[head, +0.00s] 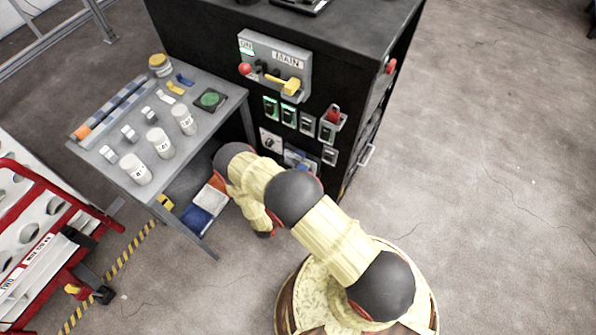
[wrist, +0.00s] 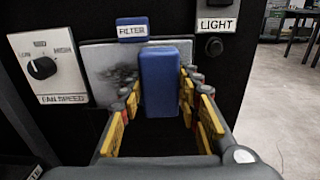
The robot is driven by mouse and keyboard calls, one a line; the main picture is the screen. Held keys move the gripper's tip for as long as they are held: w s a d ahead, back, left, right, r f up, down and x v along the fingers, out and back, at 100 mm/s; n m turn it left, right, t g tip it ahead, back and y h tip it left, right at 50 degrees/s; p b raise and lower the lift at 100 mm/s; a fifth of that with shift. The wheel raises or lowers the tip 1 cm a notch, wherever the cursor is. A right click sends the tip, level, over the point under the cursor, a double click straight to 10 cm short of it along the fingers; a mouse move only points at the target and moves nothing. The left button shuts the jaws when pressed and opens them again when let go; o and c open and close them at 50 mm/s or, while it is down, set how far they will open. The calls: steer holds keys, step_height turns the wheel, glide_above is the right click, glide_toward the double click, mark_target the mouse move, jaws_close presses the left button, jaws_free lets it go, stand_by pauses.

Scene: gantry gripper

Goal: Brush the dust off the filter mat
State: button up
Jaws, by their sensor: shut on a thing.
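My gripper (wrist: 160,95) has yellow fingers closed on both sides of a blue block, seemingly the brush (wrist: 159,75). The brush stands upright in front of the mat and hides its middle and right part. I cannot tell whether it touches the mat. In the head view my arm hides the gripper, and the filter area (head: 297,157) shows only partly.
The fan speed knob panel (wrist: 43,68) is left of the mat; a LIGHT switch (wrist: 214,46) is at its upper right. A grey table (head: 218,132) with jars stands left of the cabinet (head: 215,45). A red rack (head: 40,235) is far left. Floor at right is clear.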

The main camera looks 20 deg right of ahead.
mark_target(286, 156)
steer(key=shift+s+d, duration=0.95)
steer(key=shift+s, duration=0.15)
steer(key=shift+a, duration=0.1)
steer(key=shift+w+a+b, duration=0.95)
steer(key=shift+w+a, duration=0.15)
steer(key=shift+w, duration=0.45)
steer(key=shift+w+a+b, duration=0.95)
steer(key=shift+w+a, duration=0.2)
steer(key=shift+w, duration=0.4)
steer(key=shift+w+a+b, duration=0.95)
steer(key=shift+w+a, duration=0.15)
steer(key=shift+w, duration=0.45)
steer(key=shift+w+a, duration=0.1)
steer(key=shift+w, duration=0.1)
steer(key=shift+a+r, duration=0.1)
steer(key=shift+r, duration=0.1)
steer(key=shift+s+d+p, duration=0.4)
steer(key=shift+s+d, duration=0.75)
steer(key=shift+s, duration=0.4)
steer(key=shift+s+d+p, duration=0.35)
steer(key=shift+s+d, duration=0.75)
steer(key=shift+s, duration=0.4)
steer(key=shift+s+d+p, duration=0.4)
steer(key=shift+s+d, duration=0.75)
steer(key=shift+s, duration=0.4)
steer(key=shift+s+d, duration=0.15)
steer(key=shift+s, duration=0.15)
